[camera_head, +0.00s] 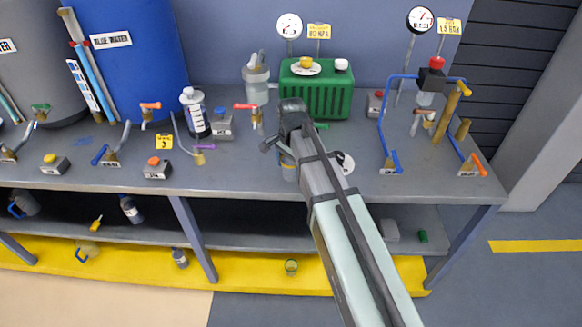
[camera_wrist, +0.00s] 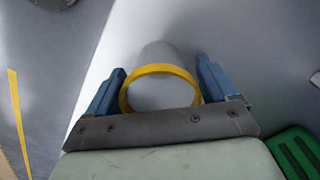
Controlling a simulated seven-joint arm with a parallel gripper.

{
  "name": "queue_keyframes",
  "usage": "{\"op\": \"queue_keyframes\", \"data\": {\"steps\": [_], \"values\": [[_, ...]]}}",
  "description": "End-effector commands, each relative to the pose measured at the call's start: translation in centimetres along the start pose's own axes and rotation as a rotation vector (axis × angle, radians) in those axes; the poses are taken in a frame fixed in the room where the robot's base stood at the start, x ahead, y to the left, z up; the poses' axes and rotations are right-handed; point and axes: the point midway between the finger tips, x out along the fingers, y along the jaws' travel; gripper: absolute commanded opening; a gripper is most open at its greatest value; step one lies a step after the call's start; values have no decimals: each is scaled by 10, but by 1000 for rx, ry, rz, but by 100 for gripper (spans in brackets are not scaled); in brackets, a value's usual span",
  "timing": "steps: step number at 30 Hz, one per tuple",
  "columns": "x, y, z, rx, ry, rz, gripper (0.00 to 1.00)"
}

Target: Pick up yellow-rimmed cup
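The yellow-rimmed cup (camera_wrist: 160,82) is grey-white with a yellow ring around its mouth. In the wrist view it is between the two blue fingers of my gripper (camera_wrist: 162,64). The fingers are spread on either side of the cup, with the rim close to both; I cannot tell whether either touches. In the head view my gripper (camera_head: 277,146) is over the front part of the bench. The cup (camera_head: 289,173) shows only in part there, behind my gripper and arm.
The grey bench (camera_head: 240,178) holds a green ribbed box (camera_head: 318,98) behind my gripper and a white bottle (camera_head: 195,113) to the left. A blue pipe frame (camera_head: 383,135) stands to the right.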

Motion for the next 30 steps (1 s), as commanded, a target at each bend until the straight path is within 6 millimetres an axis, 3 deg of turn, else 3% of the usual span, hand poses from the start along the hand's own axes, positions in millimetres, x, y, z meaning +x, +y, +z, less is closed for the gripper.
{"op": "queue_keyframes", "data": {"steps": [15, 23, 30], "values": [[0, 0, 0, 0, 0, 0, 38], [-2, 0, 0, 0, 0, 0, 37], [-26, -1, 0, 0, 1, -2, 37]]}}
